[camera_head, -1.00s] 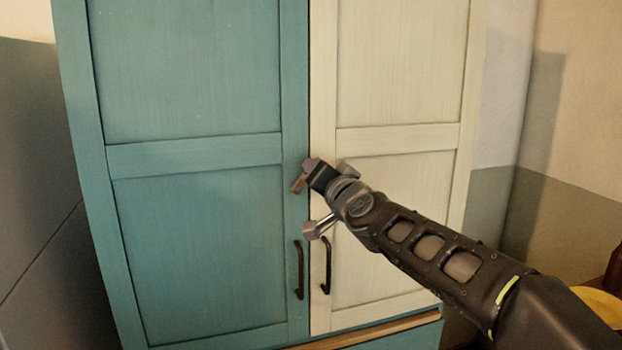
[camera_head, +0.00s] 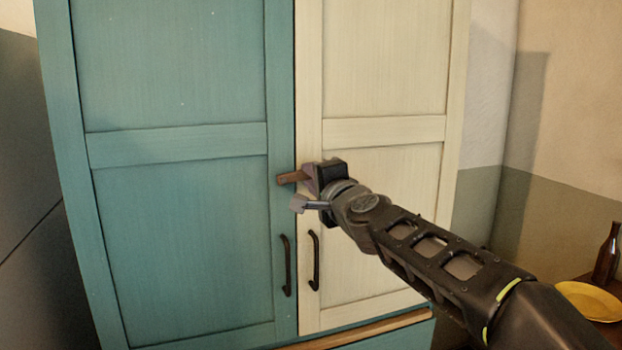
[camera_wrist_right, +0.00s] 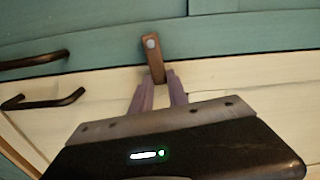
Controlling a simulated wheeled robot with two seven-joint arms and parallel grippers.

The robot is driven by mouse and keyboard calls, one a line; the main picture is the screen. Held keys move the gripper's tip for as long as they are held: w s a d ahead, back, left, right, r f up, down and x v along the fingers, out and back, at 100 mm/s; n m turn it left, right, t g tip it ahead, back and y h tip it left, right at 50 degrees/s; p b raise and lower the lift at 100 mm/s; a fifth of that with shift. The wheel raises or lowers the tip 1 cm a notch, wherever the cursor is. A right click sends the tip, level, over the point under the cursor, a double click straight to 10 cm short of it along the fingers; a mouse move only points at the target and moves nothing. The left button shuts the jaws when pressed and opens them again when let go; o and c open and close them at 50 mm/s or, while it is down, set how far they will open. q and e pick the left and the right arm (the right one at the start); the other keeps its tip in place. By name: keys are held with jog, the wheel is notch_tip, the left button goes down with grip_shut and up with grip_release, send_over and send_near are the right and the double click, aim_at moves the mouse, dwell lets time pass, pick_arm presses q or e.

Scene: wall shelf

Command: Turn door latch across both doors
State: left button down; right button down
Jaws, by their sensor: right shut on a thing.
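The door latch (camera_head: 290,178) is a short brown wooden bar on the teal left door (camera_head: 180,220), near the seam. In the head view it lies about level and points right toward the cream right door (camera_head: 385,200). In the wrist view the latch (camera_wrist_right: 151,48) shows a round pale pivot on the teal side, and its other end crosses the seam onto the cream side. My right gripper (camera_head: 308,177) is shut on that end; its purple fingers (camera_wrist_right: 158,84) cover part of it. My left gripper is in neither view.
Two dark handles, the left one (camera_head: 286,265) and the right one (camera_head: 314,260), sit below the latch on either side of the seam. A yellow plate (camera_head: 590,300) and a brown bottle (camera_head: 607,255) stand at the far right, clear of the cupboard.

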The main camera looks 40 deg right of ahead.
jog(key=shift+f, duration=0.1)
dwell(0.3)
jog(key=c, duration=1.3)
grip_release()
jog(key=v, duration=0.7)
jog(key=shift+s+a, duration=0.15)
jog(key=shift+s, duration=0.25)
